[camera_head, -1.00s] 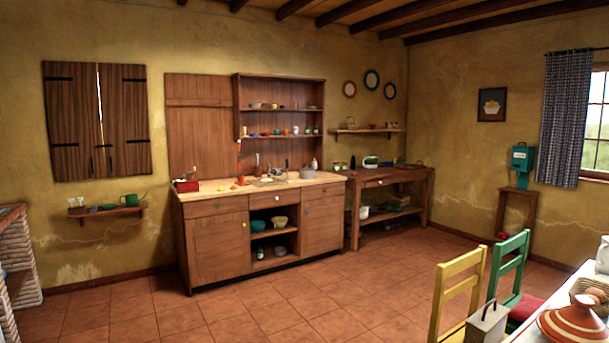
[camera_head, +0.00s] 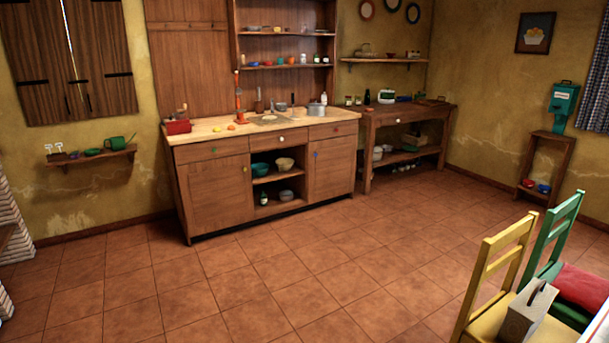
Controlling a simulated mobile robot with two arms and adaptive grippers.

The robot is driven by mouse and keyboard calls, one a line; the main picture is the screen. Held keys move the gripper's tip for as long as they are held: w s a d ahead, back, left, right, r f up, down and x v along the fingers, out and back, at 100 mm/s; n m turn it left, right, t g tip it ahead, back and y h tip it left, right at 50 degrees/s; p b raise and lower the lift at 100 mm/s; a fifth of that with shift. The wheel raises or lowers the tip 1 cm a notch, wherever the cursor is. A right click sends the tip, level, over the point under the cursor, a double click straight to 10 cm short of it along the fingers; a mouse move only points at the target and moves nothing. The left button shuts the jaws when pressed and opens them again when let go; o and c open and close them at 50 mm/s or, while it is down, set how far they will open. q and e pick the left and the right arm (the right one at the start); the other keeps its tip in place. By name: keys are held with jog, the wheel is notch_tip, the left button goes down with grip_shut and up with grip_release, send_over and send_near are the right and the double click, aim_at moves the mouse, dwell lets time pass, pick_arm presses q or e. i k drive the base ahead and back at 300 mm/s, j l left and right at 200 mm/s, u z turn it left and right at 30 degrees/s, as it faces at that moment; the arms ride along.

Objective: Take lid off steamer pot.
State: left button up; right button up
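A small grey metal pot (camera_head: 316,110) stands on the right part of the wooden counter (camera_head: 205,132), near the back wall. It may be the steamer pot. It is too small and far to tell whether a lid sits on it. Neither of my grippers is in view.
Open tiled floor (camera_head: 260,270) lies before the counter. A yellow chair (camera_head: 490,285) holding a grey box-like object (camera_head: 526,312) and a green chair (camera_head: 562,245) stand at the lower right. A wooden side table (camera_head: 410,112) stands right of the counter. A wall shelf (camera_head: 90,157) hangs at left.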

aim_at(311, 112)
jog(key=i, duration=5.1)
